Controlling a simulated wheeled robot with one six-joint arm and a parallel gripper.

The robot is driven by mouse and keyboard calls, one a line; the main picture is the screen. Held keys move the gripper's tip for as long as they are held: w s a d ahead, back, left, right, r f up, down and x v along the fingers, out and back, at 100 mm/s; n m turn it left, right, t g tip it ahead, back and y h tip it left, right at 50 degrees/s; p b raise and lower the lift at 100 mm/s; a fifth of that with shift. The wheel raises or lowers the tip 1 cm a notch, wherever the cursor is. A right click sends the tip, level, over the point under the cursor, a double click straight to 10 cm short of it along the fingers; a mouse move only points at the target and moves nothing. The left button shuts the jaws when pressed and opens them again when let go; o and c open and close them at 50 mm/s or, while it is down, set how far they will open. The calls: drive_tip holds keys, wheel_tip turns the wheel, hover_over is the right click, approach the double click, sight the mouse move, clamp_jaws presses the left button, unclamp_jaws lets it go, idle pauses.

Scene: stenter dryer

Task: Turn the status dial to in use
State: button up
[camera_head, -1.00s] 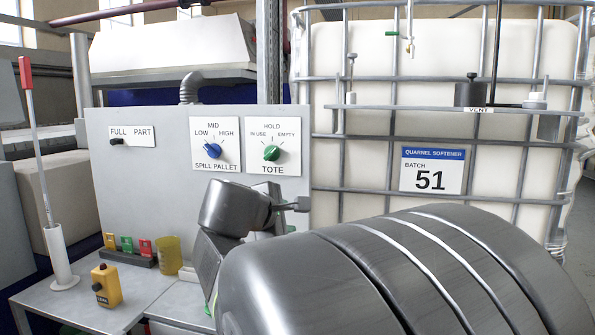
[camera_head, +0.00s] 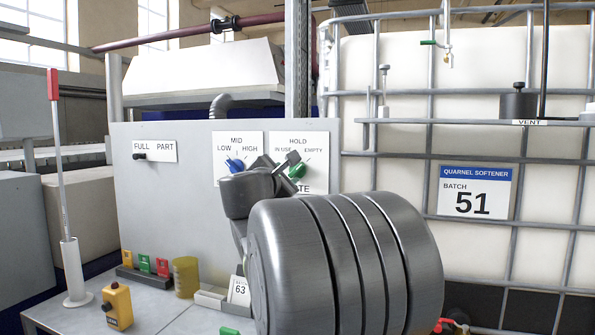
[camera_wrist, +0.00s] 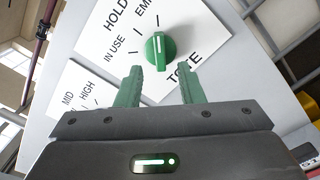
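The status dial is a green knob (camera_wrist: 160,50) on the white TOTE plate (camera_wrist: 205,40), marked IN USE, HOLD and EMPTY. Its white line appears to point toward EMPTY. In the head view the green dial (camera_head: 298,171) is partly hidden behind my gripper (camera_head: 284,166). In the wrist view my gripper (camera_wrist: 159,68) is open and empty. Its two green fingertips are spread below the dial in the picture, one to each side. The dial lines up with the gap between them. I see no clear contact.
A blue spill pallet dial (camera_head: 236,165) sits close left of the TOTE plate on the grey panel (camera_head: 170,205). The caged tote (camera_head: 400,120) stands to the right. The shelf below holds a yellow cup (camera_head: 186,277) and a yellow button box (camera_head: 117,305).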

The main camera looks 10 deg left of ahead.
sight(295, 171)
drive_tip(key=shift+w+d, duration=0.25)
drive_tip(key=shift+w, duration=0.9)
drive_tip(key=shift+w+d, duration=0.2)
drive_tip(key=shift+w, duration=0.95)
clamp_jaws()
